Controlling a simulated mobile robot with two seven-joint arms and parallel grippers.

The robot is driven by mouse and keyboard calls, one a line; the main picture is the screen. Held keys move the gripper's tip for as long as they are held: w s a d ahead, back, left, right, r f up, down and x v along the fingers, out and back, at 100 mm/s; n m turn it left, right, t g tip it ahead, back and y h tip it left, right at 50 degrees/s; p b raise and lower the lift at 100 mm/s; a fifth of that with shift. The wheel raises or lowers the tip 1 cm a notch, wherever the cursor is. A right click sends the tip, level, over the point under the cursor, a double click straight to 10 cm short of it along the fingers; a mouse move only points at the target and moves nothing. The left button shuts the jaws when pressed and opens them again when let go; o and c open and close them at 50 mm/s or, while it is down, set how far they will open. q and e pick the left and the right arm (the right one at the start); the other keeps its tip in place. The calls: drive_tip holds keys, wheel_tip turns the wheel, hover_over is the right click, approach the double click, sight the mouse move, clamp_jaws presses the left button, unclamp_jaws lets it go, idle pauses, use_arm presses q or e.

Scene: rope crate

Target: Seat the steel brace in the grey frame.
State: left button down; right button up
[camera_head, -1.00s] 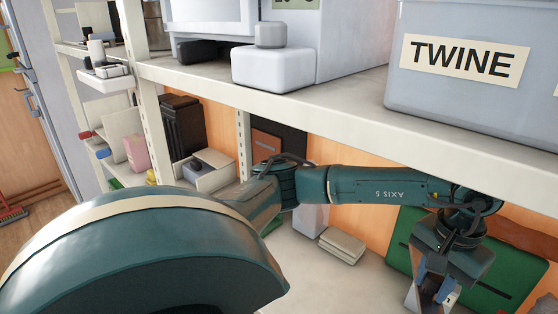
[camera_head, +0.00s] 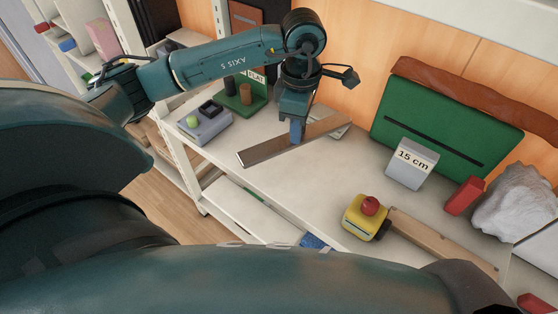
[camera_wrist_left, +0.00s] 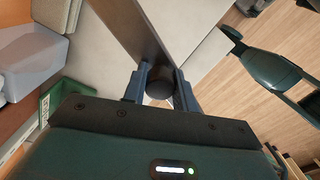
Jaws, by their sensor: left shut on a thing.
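My left gripper (camera_head: 297,138) is shut on the steel brace (camera_head: 265,153), a long flat metal bar. I cannot make out the grey frame for certain in either view. My right gripper is not in view.
A green slotted board (camera_head: 440,122), a grey "15 cm" block (camera_head: 411,165), a red block (camera_head: 464,196), a yellow box with a red button (camera_head: 364,218) and a wooden bar (camera_head: 440,243) lie right. A green "FLAT" stand (camera_head: 240,105) and a grey box (camera_head: 205,124) are left. The middle worktop (camera_head: 335,170) is clear.

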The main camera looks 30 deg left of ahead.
use_arm(q)
drive_tip(key=n, duration=0.4)
drive_tip(key=a+f+n, duration=0.1)
drive_tip(key=n, duration=0.4)
drive_tip(key=a+f+n, duration=0.1)
drive_tip(key=n, duration=0.1)
drive_tip(key=shift+s+n, duration=0.15)
drive_tip(key=shift+n, duration=0.15)
drive_tip(key=n, duration=0.3)
drive_tip(key=a+f+n, duration=0.1)
drive_tip(key=n, duration=0.3)
drive_tip(key=a+n, duration=0.1)
drive_tip(key=n, duration=0.3)
drive_tip(key=shift+s+f, duration=0.15)
drive_tip(key=shift+f, duration=0.1)
wheel_tip(320, 180, down, 9)
drive_tip(key=shift+r+b, duration=0.15)
drive_tip(key=shift+b, duration=0.2)
drive_tip(key=shift+f, duration=0.5)
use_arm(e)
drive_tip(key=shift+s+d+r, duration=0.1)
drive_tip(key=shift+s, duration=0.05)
use_arm(q)
drive_tip(key=shift+f, duration=0.1)
